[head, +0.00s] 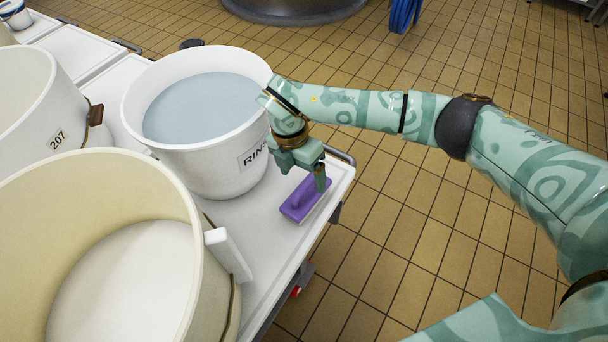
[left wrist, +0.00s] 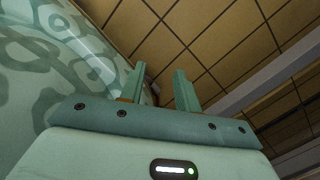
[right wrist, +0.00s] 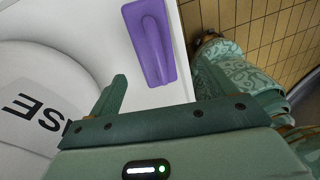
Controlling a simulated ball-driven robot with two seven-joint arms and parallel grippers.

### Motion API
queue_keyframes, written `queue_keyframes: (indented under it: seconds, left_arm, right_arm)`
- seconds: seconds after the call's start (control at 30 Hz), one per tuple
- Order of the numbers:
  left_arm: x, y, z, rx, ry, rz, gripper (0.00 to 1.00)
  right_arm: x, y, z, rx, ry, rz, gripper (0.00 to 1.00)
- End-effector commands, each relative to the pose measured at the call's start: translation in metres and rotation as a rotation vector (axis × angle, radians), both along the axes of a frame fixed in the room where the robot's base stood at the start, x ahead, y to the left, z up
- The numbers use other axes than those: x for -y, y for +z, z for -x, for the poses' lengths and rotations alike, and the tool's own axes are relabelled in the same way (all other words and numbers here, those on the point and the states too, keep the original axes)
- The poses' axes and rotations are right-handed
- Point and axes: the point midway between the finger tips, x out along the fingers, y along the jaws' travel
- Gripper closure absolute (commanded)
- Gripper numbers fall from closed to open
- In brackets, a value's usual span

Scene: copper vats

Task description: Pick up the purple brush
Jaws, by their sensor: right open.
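The purple brush (head: 300,203) lies on the white table top near its right edge, beside the bucket marked RINSE. In the right wrist view the purple brush (right wrist: 150,42) lies beyond the fingertips, with its raised handle running along its length. My right gripper (head: 303,172) is just above the brush, apart from it as far as I can tell. In the right wrist view my right gripper (right wrist: 160,85) has its fingers wide apart with nothing between them. My left gripper (left wrist: 160,85) shows only in the left wrist view, fingers apart and empty, over floor tiles.
The RINSE bucket (head: 223,165) holds bluish water and stands close to my right gripper. A large cream vat (head: 165,190) and a vat marked 207 (head: 35,100) fill the left. The table edge (head: 335,190) is just right of the brush, with open tiled floor beyond.

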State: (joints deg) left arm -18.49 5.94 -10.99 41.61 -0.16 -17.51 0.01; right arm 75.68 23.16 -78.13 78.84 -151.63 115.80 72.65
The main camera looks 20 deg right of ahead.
Motion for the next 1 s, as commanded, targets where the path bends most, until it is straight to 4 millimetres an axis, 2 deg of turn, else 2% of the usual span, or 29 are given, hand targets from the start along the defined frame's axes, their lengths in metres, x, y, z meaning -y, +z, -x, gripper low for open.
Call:
queue_keyframes:
  seconds: [0.17,0.43,0.5,0.6,0.83,0.87,1.0]
  left_arm:
    - [-0.003,-0.005,0.0,-0.008,-0.012,-0.006,0.68]
    - [-0.018,-0.025,-0.005,-0.039,-0.068,-0.03,0.68]
    - [-0.02,-0.026,-0.012,-0.037,-0.084,-0.036,0.68]
    - [-0.021,-0.027,-0.019,-0.035,-0.099,-0.04,0.68]
    - [-0.022,-0.025,-0.022,-0.032,-0.104,-0.043,0.68]
    - [-0.022,-0.025,-0.022,-0.032,-0.104,-0.043,0.68]
    - [-0.022,-0.025,-0.022,-0.031,-0.104,-0.042,0.68]
  right_arm:
    - [0.001,-0.016,0.003,-0.006,0.0,-0.001,0.17]
    - [0.008,-0.063,0.002,-0.011,0.0,-0.002,0.17]
    - [0.01,-0.071,0.004,-0.009,0.001,-0.001,0.17]
    - [0.01,-0.077,0.005,-0.004,0.0,-0.001,0.17]
    - [0.01,-0.074,0.005,0.001,0.001,-0.001,0.17]
    - [0.011,-0.074,0.005,0.001,0.001,-0.001,0.23]
    - [0.011,-0.074,0.005,0.001,0.0,-0.001,0.62]
